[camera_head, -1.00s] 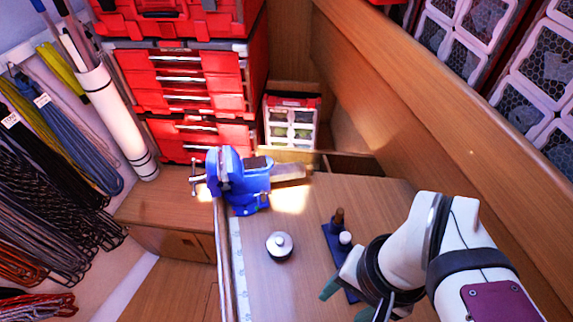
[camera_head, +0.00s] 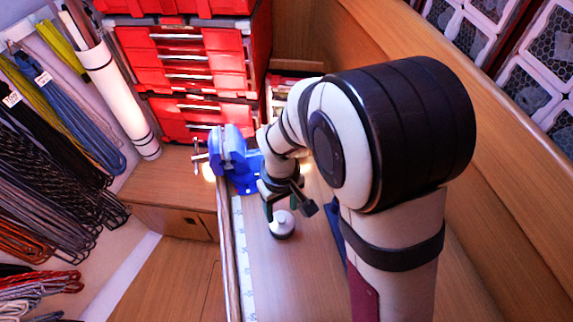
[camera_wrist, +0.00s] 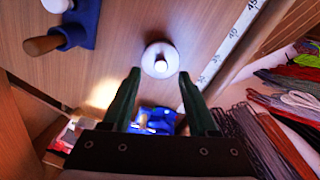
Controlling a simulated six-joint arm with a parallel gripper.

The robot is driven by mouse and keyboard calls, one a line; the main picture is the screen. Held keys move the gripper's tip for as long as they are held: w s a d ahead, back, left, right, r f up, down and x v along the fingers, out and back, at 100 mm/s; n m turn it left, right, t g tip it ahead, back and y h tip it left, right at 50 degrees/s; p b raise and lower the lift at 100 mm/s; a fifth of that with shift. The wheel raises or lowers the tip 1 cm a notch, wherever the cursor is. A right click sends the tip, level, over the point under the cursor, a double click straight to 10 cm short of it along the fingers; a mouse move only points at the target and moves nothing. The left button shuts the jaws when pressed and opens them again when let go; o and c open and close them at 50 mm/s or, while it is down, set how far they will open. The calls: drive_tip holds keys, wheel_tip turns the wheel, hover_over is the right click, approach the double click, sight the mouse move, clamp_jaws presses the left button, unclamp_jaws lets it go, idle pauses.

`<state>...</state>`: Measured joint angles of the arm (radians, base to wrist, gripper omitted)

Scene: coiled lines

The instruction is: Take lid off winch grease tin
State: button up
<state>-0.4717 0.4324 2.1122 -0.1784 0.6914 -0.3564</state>
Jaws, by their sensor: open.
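The winch grease tin (camera_head: 282,228) stands upright on the wooden bench, a small round tin with a pale lid and a white knob on top. In the wrist view the lid (camera_wrist: 161,60) shows from above as a light disc, its knob near the middle. My gripper (camera_head: 290,208) is just above and behind the tin in the head view. In the wrist view my gripper (camera_wrist: 160,78) has its two green fingers spread wide, with nothing between them, and the tin lies just beyond the fingertips.
A blue vise (camera_head: 236,165) is bolted behind the tin. A blue stand (camera_wrist: 78,25) with a wooden-handled tool and a white knob is beside the tin. A ruler strip (camera_head: 243,265) runs along the bench's left edge.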

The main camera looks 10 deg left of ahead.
sight(282, 218)
wheel_tip(282, 218, down, 4)
drive_tip(key=shift+r, duration=0.1)
clamp_jaws()
